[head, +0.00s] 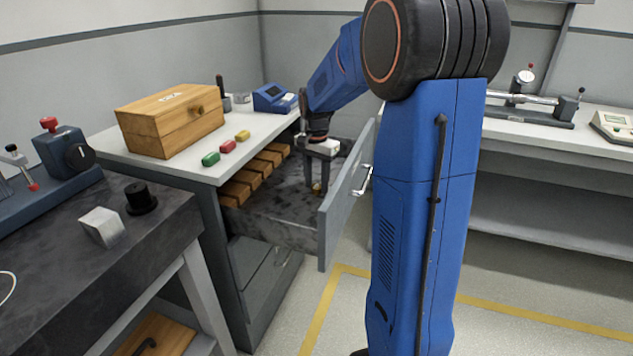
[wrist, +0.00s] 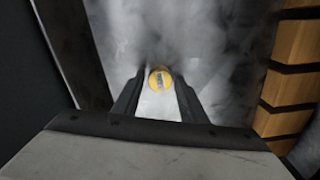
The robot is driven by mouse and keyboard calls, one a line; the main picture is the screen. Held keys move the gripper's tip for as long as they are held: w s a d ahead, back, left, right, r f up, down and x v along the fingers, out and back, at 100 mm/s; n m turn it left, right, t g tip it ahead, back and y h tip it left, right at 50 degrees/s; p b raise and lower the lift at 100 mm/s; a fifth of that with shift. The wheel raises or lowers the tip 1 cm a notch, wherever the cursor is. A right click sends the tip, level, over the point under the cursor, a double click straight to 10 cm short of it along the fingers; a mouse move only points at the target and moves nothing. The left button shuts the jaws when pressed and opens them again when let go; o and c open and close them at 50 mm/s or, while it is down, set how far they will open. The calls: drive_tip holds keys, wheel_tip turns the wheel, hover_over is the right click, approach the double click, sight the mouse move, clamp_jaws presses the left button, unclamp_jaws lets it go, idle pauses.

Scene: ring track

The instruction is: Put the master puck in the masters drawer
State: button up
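The master puck (wrist: 160,79) is a small round gold piece with a dark mark on its face. In the wrist view it sits between the tips of my gripper (wrist: 160,88), with a finger against each side. In the head view my gripper (head: 318,180) points down inside the open drawer (head: 340,205), and a small gold spot shows at its tips. The drawer has a grey front with a handle and a mottled grey floor. I cannot tell whether the puck touches the floor.
Wooden blocks (head: 254,176) line the drawer's left side. On the cabinet top (head: 190,172) are a wooden box (head: 170,120), green, red and yellow pieces (head: 228,146), and a blue device (head: 274,98). A dark bench (head: 150,235) with a metal block (head: 102,227) stands at left.

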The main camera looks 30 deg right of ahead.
sight(316, 186)
drive_tip(key=shift+o, duration=0.2)
wheel_tip(316, 186, up, 12)
drive_tip(key=shift+r, duration=0.15)
idle(0.5)
drive_tip(key=shift+a, duration=0.1)
idle(0.4)
